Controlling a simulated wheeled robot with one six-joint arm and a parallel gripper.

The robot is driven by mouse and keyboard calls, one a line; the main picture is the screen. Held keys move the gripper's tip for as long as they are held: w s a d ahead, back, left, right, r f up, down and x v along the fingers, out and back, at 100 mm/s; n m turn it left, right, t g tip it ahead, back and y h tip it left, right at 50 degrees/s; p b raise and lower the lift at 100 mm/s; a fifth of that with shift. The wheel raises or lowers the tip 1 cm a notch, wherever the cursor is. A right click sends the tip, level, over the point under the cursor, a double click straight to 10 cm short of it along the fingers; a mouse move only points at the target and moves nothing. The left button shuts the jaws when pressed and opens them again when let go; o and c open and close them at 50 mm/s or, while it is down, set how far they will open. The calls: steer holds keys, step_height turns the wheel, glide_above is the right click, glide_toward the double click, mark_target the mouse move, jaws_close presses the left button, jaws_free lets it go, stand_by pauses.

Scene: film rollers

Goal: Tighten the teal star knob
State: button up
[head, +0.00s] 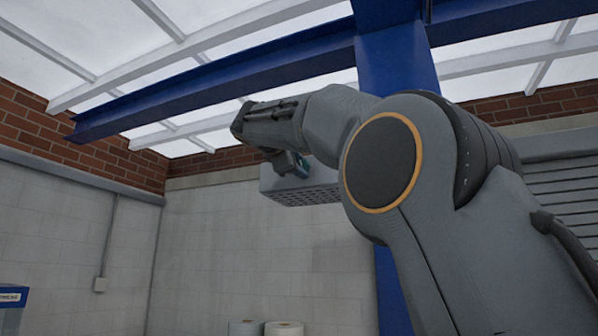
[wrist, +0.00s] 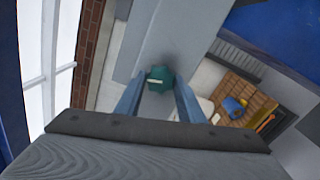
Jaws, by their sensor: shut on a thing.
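The teal star knob (wrist: 160,79) shows in the wrist view between the two blue fingers of my gripper (wrist: 158,92), with a pale mark on its face. The fingers are shut on the knob. A bit of teal (head: 301,163) shows between the fingers there. Most of the knob is hidden in the head view.
A blue steel column (head: 400,65) and a blue beam (head: 215,80) stand close behind my arm. White rolls (head: 284,328) stand low by the pale block wall. The wrist view shows a wooden pallet (wrist: 250,88) with a blue object (wrist: 234,106) on it below.

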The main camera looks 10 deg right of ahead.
steer(key=shift+m+b, duration=0.45)
steer(key=shift+m, duration=0.65)
steer(key=o, duration=1)
steer(key=shift+o, duration=0.2)
steer(key=b+v, duration=0.2)
steer(key=v, duration=0.5)
steer(key=shift+s+a, duration=0.25)
steer(key=shift+s, duration=0.05)
